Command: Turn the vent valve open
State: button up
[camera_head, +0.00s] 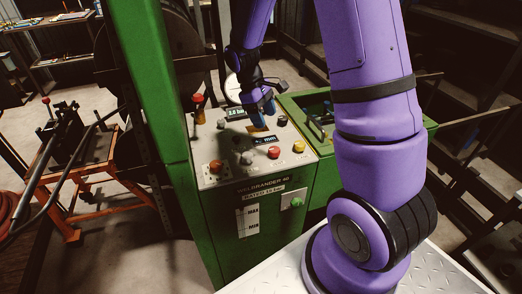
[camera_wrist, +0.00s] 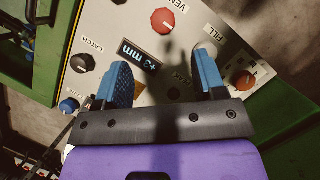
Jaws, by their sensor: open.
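The control panel (camera_head: 235,150) tops a green machine. A red knob (camera_wrist: 162,20) sits near the top of the wrist view, beside a label cut off after "VEN", which I take as the vent valve. In the head view a red knob (camera_head: 273,152) beside the mm display (camera_head: 265,140) appears to be the same one. My gripper (camera_head: 262,107) is open and empty above the panel. In the wrist view its blue fingers (camera_wrist: 160,68) point toward the panel, with the red knob beyond their tips. The knob's turn position is hard to judge.
An orange-red knob (camera_wrist: 245,80) lies right of the fingers, with a FILL label (camera_wrist: 208,28) nearby. A dark knob (camera_wrist: 82,62) marked LATCH and a blue knob (camera_wrist: 68,105) are at left. A red-topped lever (camera_head: 197,100) stands at the panel's back left, beside a green post (camera_head: 150,80).

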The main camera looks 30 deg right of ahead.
aim_at(274, 148)
jog(key=x, duration=1.1)
jog(key=shift+a+f, duration=0.2)
jog(key=shift+f, duration=0.15)
jog(key=shift+w, duration=0.1)
jog(key=c, duration=0.9)
